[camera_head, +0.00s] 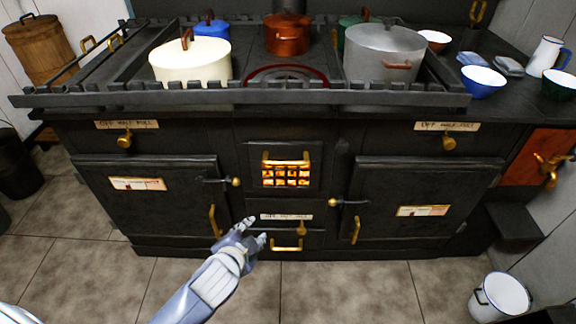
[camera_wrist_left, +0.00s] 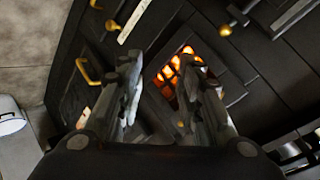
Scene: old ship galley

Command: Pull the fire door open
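The fire door (camera_head: 286,176) is the small dark door at the middle of the black stove front, with a glowing orange grate. It looks shut. Its brass bar handle (camera_head: 286,161) runs across the top of the grate. My left gripper (camera_head: 257,231) is open and empty, below and left of the fire door, in front of the lower label and drawer. In the left wrist view the glowing grate (camera_wrist_left: 166,74) shows between and behind the two spread fingers (camera_wrist_left: 160,68), partly hidden by the right finger. My right gripper is not in view.
Oven doors (camera_head: 150,199) and (camera_head: 424,205) flank the fire door, with brass latches and handles sticking out. A brass drawer handle (camera_head: 286,246) sits below. Pots, including a cream one (camera_head: 190,66), stand on the railed stovetop. A white bucket (camera_head: 500,297) stands at right.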

